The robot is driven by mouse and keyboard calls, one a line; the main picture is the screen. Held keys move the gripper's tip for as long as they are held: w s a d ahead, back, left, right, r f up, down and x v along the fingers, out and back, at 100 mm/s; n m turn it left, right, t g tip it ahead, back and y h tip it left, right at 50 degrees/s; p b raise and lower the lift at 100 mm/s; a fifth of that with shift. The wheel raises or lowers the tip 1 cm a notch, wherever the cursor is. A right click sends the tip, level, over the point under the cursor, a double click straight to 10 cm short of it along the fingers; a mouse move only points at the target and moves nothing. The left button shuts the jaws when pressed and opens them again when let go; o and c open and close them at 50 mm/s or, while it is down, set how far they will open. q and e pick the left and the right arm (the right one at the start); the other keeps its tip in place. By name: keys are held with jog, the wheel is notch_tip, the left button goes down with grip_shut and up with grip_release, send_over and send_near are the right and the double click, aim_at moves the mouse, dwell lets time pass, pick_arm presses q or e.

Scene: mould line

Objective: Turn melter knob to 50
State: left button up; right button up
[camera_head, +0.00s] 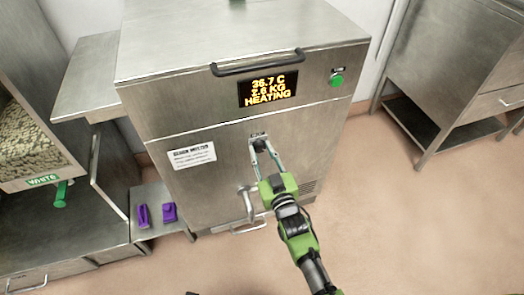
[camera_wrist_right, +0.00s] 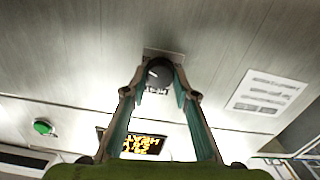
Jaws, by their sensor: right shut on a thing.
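The melter (camera_head: 215,120) is a steel cabinet in the middle of the head view. Its display (camera_head: 267,89) reads 36.7 C, a weight in KG that looks like 7.6, and HEATING. The black round knob (camera_wrist_right: 158,73) with a pale mark sits on a small plate on the melter's front. In the right wrist view my right gripper's fingertips (camera_wrist_right: 160,75) are shut on the knob, one on each side. The knob's scale is too small to read. My left gripper is not in view.
A green button (camera_head: 337,80) sits right of the display. A black handle (camera_head: 257,63) runs above it. A spout (camera_head: 247,203) and a steel bar (camera_head: 248,228) are below. Purple objects (camera_head: 168,212) lie on a low shelf at left. A steel table (camera_head: 450,80) stands at right; floor between is clear.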

jog(key=shift+f, duration=0.15)
jog(key=o, duration=1.1)
jog(key=v, duration=1.2)
